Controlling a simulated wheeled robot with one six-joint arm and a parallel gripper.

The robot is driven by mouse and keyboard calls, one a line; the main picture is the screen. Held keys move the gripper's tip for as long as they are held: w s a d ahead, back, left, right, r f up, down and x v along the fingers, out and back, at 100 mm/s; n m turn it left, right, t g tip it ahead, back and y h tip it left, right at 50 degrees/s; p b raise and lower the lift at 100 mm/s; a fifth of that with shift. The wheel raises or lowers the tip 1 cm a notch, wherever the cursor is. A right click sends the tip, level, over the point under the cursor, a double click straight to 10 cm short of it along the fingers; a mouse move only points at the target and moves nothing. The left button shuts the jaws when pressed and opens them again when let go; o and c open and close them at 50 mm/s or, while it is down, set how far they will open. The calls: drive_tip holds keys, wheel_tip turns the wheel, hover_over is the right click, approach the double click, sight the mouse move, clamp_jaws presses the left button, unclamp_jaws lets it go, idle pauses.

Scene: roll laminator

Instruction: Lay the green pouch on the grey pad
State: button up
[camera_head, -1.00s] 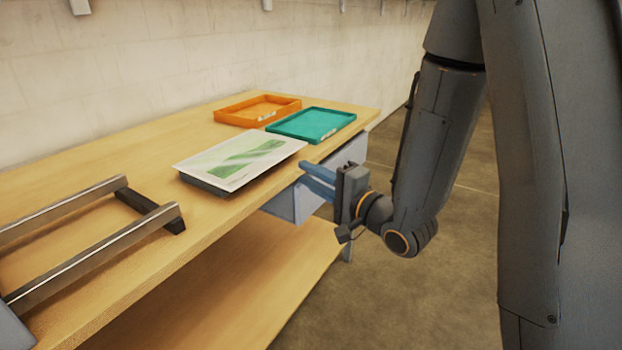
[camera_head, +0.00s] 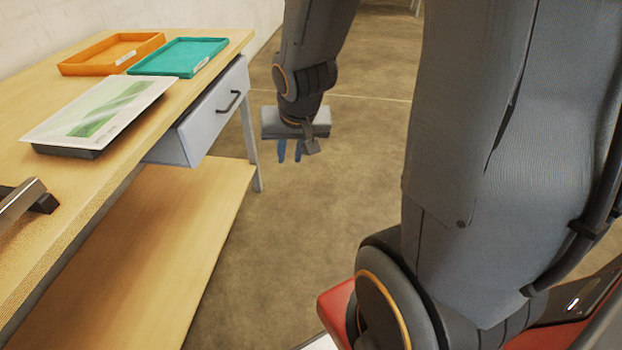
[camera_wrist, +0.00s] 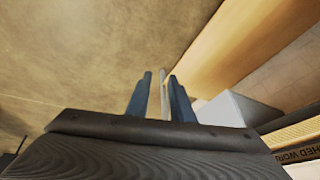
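The green pouch (camera_head: 100,112), a flat white-edged sheet with a green picture, lies on the table in the head view. My gripper (camera_head: 290,152) hangs over the floor to the right of the table, fingers pointing down, well apart from the pouch. Its two blue fingers stand apart with nothing between them, also in the wrist view (camera_wrist: 160,92). The pouch and pad are not visible in the wrist view.
An orange tray (camera_head: 66,68) and a teal tray (camera_head: 150,70) stand at the table's far end. A grey drawer (camera_head: 212,115) with a black handle sits under the tabletop. A metal rail (camera_head: 20,203) lies at the left. The floor around my gripper is clear.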

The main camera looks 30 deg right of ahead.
drive_tip(key=s+a+r+n+g+p, duration=0.1)
drive_tip(key=s+a+r+n+g, duration=0.1)
drive_tip(key=s, duration=0.4)
drive_tip(key=s+a+r+n+g+p, duration=0.1)
drive_tip(key=s+a+r+g+p, duration=0.1)
drive_tip(key=s, duration=0.4)
drive_tip(key=shift+a+n+g+y, duration=0.3)
drive_tip(key=shift+a+n+g, duration=0.1)
idle(0.4)
